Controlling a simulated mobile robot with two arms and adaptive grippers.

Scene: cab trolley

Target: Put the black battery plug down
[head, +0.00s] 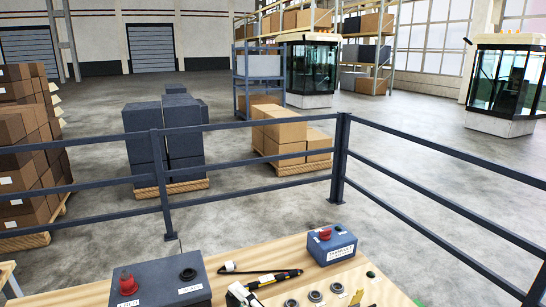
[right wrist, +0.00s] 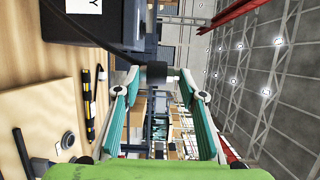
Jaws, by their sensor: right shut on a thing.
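In the right wrist view, my right gripper (right wrist: 158,77) has its two teal fingers closed around a short dark cylinder, the black battery plug (right wrist: 157,73). The plug sits between the fingertips and appears clear of the wooden tabletop (right wrist: 40,95) at the left of that view. A dark box with a white label (right wrist: 85,8) is close beside it at the upper left. My left gripper is in neither view.
On the tabletop (head: 235,258) in the head view stand a dark box with a red button (head: 160,290) and a blue box with a red button (head: 333,247). A black-and-yellow tool (head: 275,279) and several round fittings lie between. A railing (head: 340,160) runs behind.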

